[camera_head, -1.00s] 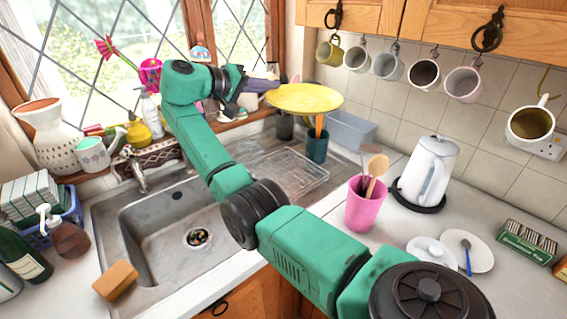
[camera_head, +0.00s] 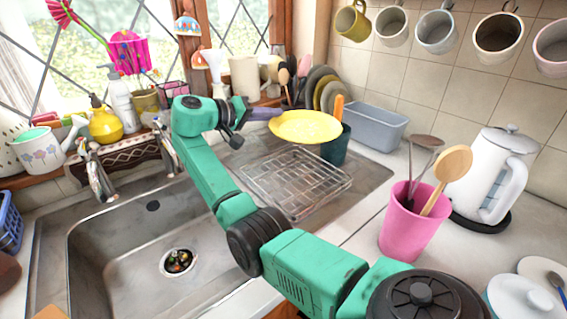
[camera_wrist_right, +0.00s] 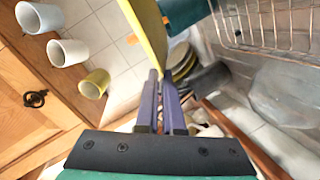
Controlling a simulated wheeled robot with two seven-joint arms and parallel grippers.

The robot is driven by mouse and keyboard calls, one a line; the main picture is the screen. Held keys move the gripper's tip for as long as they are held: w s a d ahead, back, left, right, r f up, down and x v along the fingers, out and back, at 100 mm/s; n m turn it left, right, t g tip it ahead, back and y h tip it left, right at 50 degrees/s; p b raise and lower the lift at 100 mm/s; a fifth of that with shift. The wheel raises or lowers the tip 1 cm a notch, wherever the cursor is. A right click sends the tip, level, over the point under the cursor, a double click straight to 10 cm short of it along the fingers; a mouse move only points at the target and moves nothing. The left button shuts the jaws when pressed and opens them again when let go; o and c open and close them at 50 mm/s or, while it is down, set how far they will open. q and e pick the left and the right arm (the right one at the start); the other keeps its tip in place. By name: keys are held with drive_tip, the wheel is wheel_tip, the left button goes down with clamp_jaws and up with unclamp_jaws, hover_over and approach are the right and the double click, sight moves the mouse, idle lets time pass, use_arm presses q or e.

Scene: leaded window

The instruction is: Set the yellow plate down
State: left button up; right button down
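The yellow plate (camera_head: 305,127) is held roughly level in the air over the back of the draining board (camera_head: 372,176). My right gripper (camera_head: 274,113) is shut on the plate's left edge. In the right wrist view the plate (camera_wrist_right: 147,32) is seen nearly edge-on, and its rim runs between the blue-grey fingers of my right gripper (camera_wrist_right: 161,84). My left gripper is in neither view.
An empty wire rack (camera_head: 295,182) lies on the draining board in front of the plate. A pink pot (camera_head: 410,232) and a white kettle (camera_head: 492,177) are at right. The sink (camera_head: 135,245) is left.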

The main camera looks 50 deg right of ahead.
sight(273, 175)
wheel_tip(273, 175, down, 17)
drive_tip(key=shift+r+p, duration=0.2)
drive_tip(key=shift+p, duration=0.85)
drive_tip(key=c, duration=1.3)
unclamp_jaws()
drive_tip(key=shift+s, duration=0.1)
drive_tip(key=b+v, duration=0.3)
drive_tip(key=v, duration=0.8)
drive_tip(key=shift+a+b, duration=0.2)
drive_tip(key=shift+b, duration=0.2)
drive_tip(key=shift+a+r, duration=0.2)
drive_tip(key=shift+a, duration=0.1)
